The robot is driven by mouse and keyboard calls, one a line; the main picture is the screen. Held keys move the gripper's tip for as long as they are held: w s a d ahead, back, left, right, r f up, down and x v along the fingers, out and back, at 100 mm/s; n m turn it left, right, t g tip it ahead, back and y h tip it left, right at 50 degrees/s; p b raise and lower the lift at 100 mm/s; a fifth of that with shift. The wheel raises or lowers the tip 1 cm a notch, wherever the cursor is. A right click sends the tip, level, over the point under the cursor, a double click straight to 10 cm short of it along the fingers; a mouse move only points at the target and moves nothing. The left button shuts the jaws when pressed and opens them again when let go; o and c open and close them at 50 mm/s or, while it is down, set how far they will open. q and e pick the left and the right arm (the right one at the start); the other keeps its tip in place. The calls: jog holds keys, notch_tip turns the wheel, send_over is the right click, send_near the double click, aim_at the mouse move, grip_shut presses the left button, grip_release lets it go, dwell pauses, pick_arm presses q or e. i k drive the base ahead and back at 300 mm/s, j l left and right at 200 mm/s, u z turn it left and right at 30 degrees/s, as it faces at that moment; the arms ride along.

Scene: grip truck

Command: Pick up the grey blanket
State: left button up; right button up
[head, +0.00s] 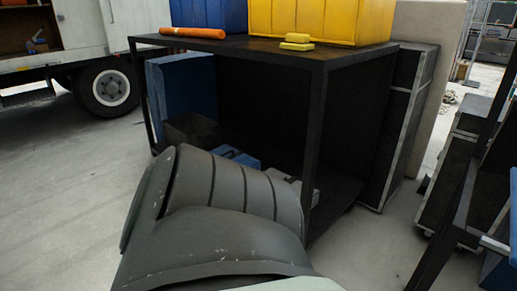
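A large dark grey form (225,210) with ribbed panels and pale scuffed edges fills the lower middle of the head view, close to the camera. I cannot tell whether it is the grey blanket; no other clear grey blanket shows. A pale grey-green surface at the bottom edge covers its lower part. Neither my left nor my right gripper is in view.
A black open-front cart (316,140) stands behind the grey form. On top are a blue crate (208,14), a yellow crate (318,22), an orange roll (192,33) and yellow blocks (297,42). A truck wheel (111,88) is at left. Floor (50,200) is clear at left.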

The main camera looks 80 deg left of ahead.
aim_at(296, 185)
jog(key=u, duration=2.35)
jog(key=z, duration=0.35)
jog(key=i+j+z, duration=0.1)
jog(key=z, duration=0.25)
jog(key=j+z, duration=0.15)
jog(key=z, duration=0.15)
jog(key=i+j+z, duration=0.1)
jog(key=j+z, duration=0.65)
jog(key=j, duration=0.3)
jog(key=j+z, duration=0.15)
jog(key=j, duration=0.4)
jog(key=k+j+z, duration=0.1)
jog(key=j, duration=0.5)
